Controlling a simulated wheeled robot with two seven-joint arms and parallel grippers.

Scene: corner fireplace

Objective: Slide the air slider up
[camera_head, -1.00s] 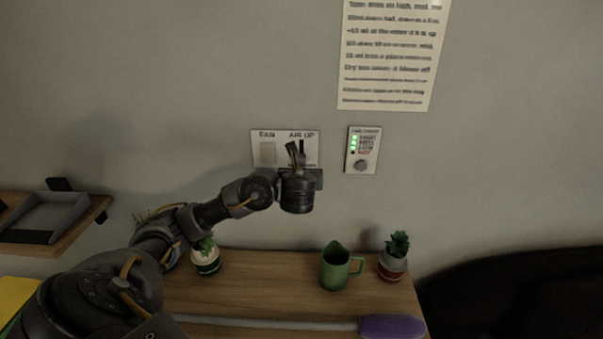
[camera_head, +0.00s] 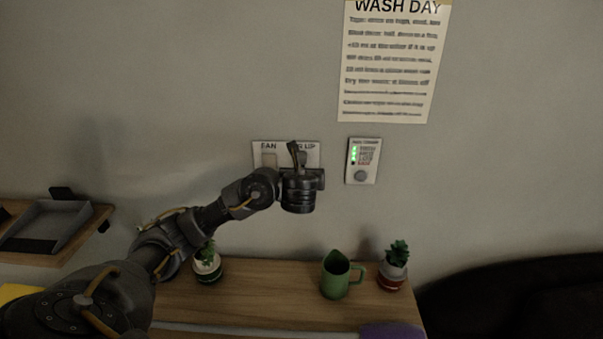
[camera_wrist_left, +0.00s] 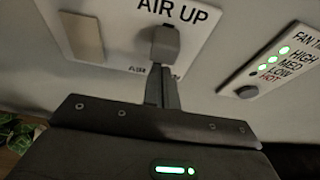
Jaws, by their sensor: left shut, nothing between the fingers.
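A white wall plate (camera_head: 258,146) carries a pale FAN rocker (camera_head: 268,160) on its left and the air slider on its right. In the left wrist view the slider's grey knob (camera_wrist_left: 165,44) sits just below the AIR UP label on the plate (camera_wrist_left: 117,22). My left gripper (camera_head: 297,147) is in front of the plate's right half and hides the slider in the head view. In the wrist view its closed fingertips (camera_wrist_left: 160,72) meet the lower side of the knob, with nothing held between them. My right gripper is not in view.
A fan timer panel (camera_head: 361,175) with green lights is right of the plate. A paper notice (camera_head: 390,70) hangs above it. A wooden table below holds a green pitcher (camera_head: 335,277) and potted plants (camera_head: 395,268). A shelf with a tray (camera_head: 45,222) is at left.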

